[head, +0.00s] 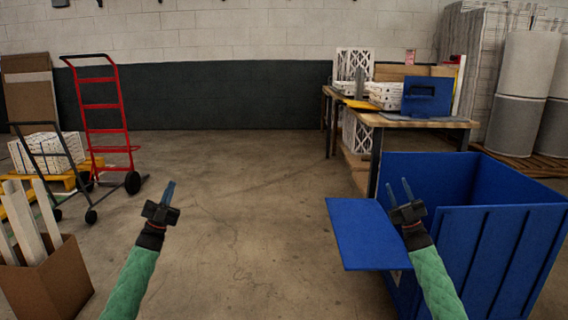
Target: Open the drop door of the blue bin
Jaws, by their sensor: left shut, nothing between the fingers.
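The blue bin (490,240) stands at the lower right, with its open top facing up. Its drop door (362,235) is a flat blue panel, sticking out about level from the bin's left side. My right gripper (398,186) is open, with its two fingers apart and nothing visible between them. It is at the right end of the panel, in front of the bin's opening; I cannot tell whether it touches the door. My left gripper (170,188) is shut and empty, over bare floor well left of the bin. My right arm hides part of the bin's near side.
A cardboard box (48,282) with tall pieces stands at the lower left. A red hand truck (100,105) and a dark cart (45,160) are behind it. A wooden workbench (425,121) stands behind the bin. The middle floor is clear.

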